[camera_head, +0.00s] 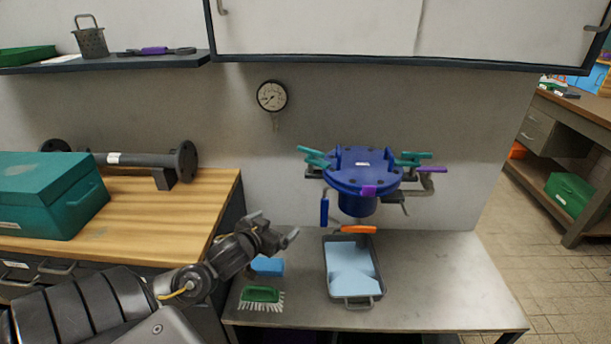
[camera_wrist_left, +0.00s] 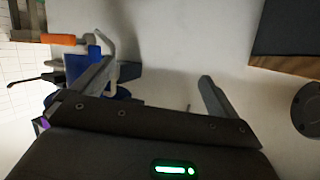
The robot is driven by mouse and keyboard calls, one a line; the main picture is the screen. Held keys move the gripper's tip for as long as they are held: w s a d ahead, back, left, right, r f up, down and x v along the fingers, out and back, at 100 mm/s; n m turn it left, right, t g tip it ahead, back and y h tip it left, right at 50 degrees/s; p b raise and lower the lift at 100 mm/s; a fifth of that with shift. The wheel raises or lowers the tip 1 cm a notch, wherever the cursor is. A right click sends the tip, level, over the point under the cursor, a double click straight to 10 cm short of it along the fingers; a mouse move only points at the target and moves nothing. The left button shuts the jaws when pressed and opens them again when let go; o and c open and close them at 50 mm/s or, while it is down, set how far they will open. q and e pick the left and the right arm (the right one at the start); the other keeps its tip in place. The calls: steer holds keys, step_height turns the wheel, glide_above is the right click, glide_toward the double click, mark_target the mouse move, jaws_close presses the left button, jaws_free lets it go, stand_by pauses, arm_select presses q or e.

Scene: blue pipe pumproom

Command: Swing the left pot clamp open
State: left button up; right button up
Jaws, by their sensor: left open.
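The blue lidded pot (camera_head: 357,198) is mounted against the wall above the metal bench. The left pot clamp (camera_head: 313,157), with teal handles, sits at the left edge of its lid. A similar right clamp (camera_head: 411,160) sits at the other edge. My left gripper (camera_head: 279,227) is open and empty, below and left of the pot, apart from the clamp. In the left wrist view, bare wall shows between my open fingers (camera_wrist_left: 157,72). Part of the blue pot area is behind the left finger there, and the clamp's teal handles cannot be made out. My right gripper is out of view.
A blue-handled tool (camera_head: 324,208) hangs left of the pot. Below are a grey tray (camera_head: 350,302), an orange-handled item (camera_head: 358,229), a green brush (camera_head: 260,295) and a blue block (camera_head: 267,266). A pressure gauge (camera_head: 272,96) is on the wall. The bench's right side is clear.

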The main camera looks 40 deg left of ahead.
mark_target(310, 151)
arm_select(q)
step_height(310, 151, up, 17)
steer(key=w+d+t+h, duration=0.2)
steer(key=t, duration=0.2)
steer(key=w, duration=0.3)
steer(key=w+a+p, duration=0.1)
steer(key=w, duration=0.2)
steer(key=w+p, duration=0.1)
steer(key=w, duration=0.2)
steer(key=shift+w+a, duration=0.15)
steer(key=shift+w, duration=0.05)
steer(key=shift+w+f, duration=0.1)
steer(key=shift+w, duration=0.45)
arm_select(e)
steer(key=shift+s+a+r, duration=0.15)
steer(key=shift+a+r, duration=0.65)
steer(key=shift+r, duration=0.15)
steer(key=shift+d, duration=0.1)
